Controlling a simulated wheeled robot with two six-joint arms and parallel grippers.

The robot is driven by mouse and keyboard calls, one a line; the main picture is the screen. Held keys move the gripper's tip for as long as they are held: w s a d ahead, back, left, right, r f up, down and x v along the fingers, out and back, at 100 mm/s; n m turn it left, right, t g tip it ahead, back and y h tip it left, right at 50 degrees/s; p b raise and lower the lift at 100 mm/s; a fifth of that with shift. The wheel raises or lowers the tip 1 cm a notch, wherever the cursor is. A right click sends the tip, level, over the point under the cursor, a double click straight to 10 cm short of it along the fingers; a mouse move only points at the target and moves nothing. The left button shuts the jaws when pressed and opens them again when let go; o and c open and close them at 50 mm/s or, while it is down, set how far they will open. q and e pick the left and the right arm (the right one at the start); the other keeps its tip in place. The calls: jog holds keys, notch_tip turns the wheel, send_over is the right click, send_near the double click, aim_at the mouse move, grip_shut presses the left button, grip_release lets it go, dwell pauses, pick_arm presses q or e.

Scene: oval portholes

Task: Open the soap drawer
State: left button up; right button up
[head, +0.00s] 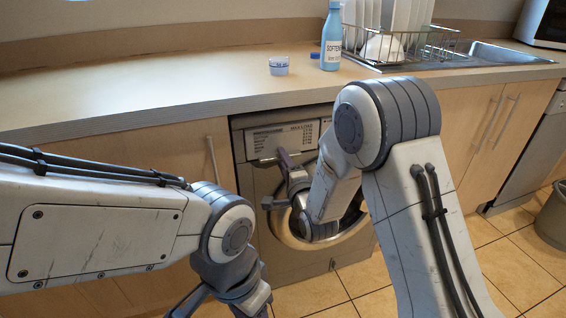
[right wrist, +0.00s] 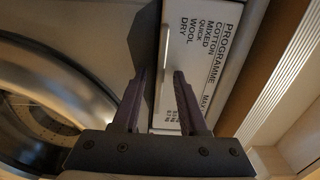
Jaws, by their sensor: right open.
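The washing machine (head: 258,182) stands under the worktop, its round door (head: 285,232) partly behind my right arm. The soap drawer (head: 284,138), with a white programme label, is at its top left and looks flush with the machine's front. In the right wrist view the label of the soap drawer (right wrist: 205,50) is close up. My right gripper (head: 277,160) is at the drawer's lower edge. Its open fingers (right wrist: 160,95) point at the drawer, on either side of a thin pale strip; I cannot tell whether they touch it. My left arm shows, but its fingers are not in view.
The worktop (head: 180,85) above holds a blue softener bottle (head: 331,40), a small tub (head: 278,66) and a dish rack (head: 400,45). Wooden cupboards (head: 170,150) flank the machine. A bin (head: 553,215) stands on the tiled floor at the far right.

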jog(key=shift+c, duration=0.3)
grip_shut()
dwell(1.1)
